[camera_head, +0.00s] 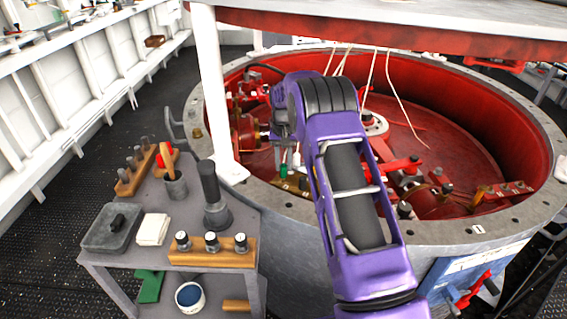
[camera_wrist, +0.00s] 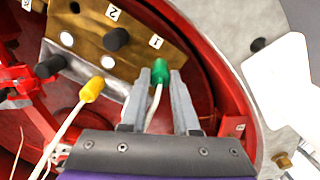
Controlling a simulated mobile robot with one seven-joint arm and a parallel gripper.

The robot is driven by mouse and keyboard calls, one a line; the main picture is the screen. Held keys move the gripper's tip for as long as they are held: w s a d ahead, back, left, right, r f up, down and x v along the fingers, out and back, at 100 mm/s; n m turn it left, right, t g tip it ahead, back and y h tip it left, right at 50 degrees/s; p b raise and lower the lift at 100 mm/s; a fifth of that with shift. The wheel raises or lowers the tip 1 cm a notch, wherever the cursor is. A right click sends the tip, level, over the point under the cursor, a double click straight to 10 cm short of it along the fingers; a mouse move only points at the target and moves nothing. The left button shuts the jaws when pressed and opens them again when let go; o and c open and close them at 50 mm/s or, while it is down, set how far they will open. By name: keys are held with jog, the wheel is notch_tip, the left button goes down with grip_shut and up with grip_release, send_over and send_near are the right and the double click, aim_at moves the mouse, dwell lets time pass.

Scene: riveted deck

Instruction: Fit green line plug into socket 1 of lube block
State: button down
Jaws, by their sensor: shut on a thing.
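The green line plug (camera_wrist: 160,72) is between the fingertips of my gripper (camera_wrist: 159,78), which is shut on it. Its pale line trails back between the fingers. The plug's far end lies over the edge of the brass lube block (camera_wrist: 88,38), close to the stamped 1; I cannot tell whether it touches the block. Socket 1 itself is not distinguishable, perhaps hidden by the plug. The stamped 2 is further left along the block. In the head view the green plug (camera_head: 283,171) shows small beside my arm, above the brass block (camera_head: 290,184).
A yellow plug (camera_wrist: 92,90) with a pale line is left of my fingers. Black round pieces (camera_wrist: 117,39) stand on or near the block. A white post foot (camera_wrist: 282,85) and the grey ring rim are at right. A grey bench (camera_head: 130,190) with tools stands outside the red well.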

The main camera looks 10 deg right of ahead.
jog(key=shift+f+b, duration=0.4)
jog(key=shift+f, duration=0.45)
dwell(0.6)
jog(key=c, duration=0.6)
grip_release()
notch_tip(320, 180, up, 12)
jog(key=shift+p, duration=0.3)
